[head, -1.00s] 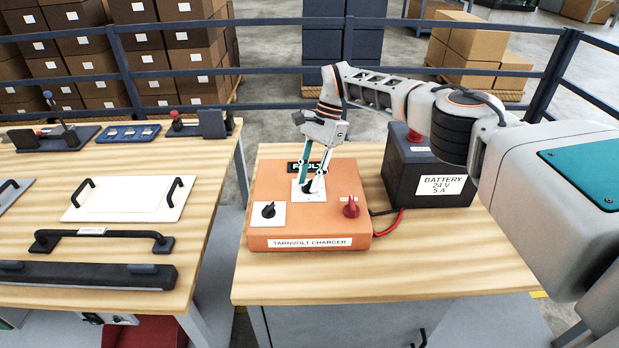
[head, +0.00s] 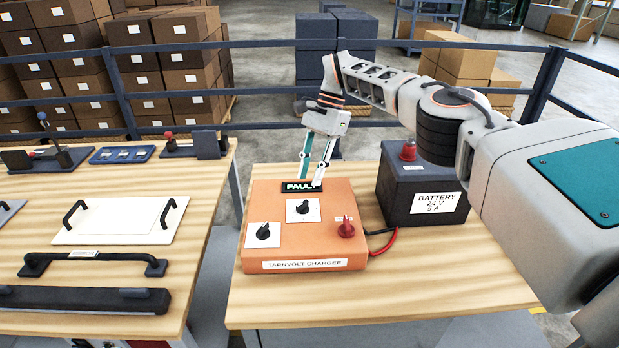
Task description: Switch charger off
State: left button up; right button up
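The orange Tarnvolt charger (head: 305,249) sits on the right-hand wooden bench. Its dark display (head: 297,186) reads "FAUL", with the end covered by a finger. A black knob on a white plate (head: 303,208) is at the upper middle, another black knob (head: 263,231) at the lower left, and a red knob (head: 346,228) at the right. Exact knob settings are too small to read. My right gripper (head: 310,179) is above the charger's back edge, near the display, clear of the knobs. Its two fingers are apart with nothing between them. My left gripper is not in view.
A dark battery (head: 425,176) labelled 24 V 5 A stands right of the charger, joined by red and black cables. The bench front (head: 380,300) is clear. A left bench (head: 110,195) carries handles and panels. A railing (head: 270,127) runs behind.

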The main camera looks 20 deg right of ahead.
aim_at(346, 230)
jog(key=k, duration=1)
